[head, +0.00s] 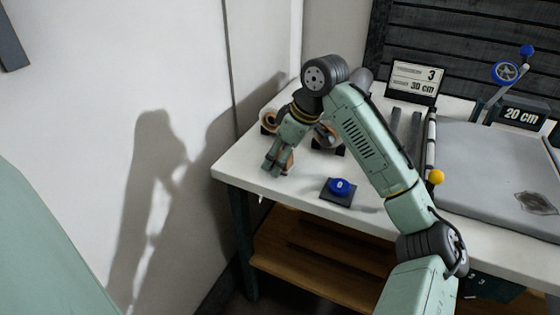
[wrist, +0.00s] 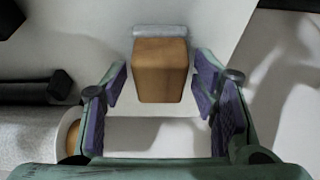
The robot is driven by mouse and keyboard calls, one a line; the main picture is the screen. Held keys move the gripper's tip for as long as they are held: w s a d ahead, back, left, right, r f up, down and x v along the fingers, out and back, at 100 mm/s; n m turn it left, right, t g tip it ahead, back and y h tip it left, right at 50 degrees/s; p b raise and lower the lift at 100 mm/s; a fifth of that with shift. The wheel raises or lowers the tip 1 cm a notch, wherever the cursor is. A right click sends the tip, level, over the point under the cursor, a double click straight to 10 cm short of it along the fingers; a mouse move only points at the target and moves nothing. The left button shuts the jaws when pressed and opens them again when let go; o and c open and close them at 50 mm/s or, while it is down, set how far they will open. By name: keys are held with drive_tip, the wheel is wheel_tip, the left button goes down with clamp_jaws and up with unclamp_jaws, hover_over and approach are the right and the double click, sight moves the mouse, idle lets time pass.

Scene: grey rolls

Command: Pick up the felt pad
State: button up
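A tan block with a pale grey strip along its far edge, which looks like the felt pad (wrist: 161,72), lies on the white table in the wrist view. In the head view a small part of the tan block (head: 289,160) shows beside my gripper (head: 273,168), near the table's left front corner. In the wrist view my gripper (wrist: 163,88) is open, with one purple-lined finger on each side of the block. A narrow gap shows on both sides. I cannot tell how far above the table the fingertips are.
A grey roll with a tan core (wrist: 35,132) lies left of my gripper in the wrist view. A blue button on a black base (head: 340,187) sits to the right. A grey cutting board (head: 490,165) fills the table's right side. A wall (head: 170,60) stands left.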

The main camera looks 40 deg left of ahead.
sight(280, 154)
drive_tip(key=c, duration=1)
wheel_tip(280, 154, up, 10)
drive_tip(key=shift+r+b, duration=0.1)
drive_tip(key=shift+b, duration=0.25)
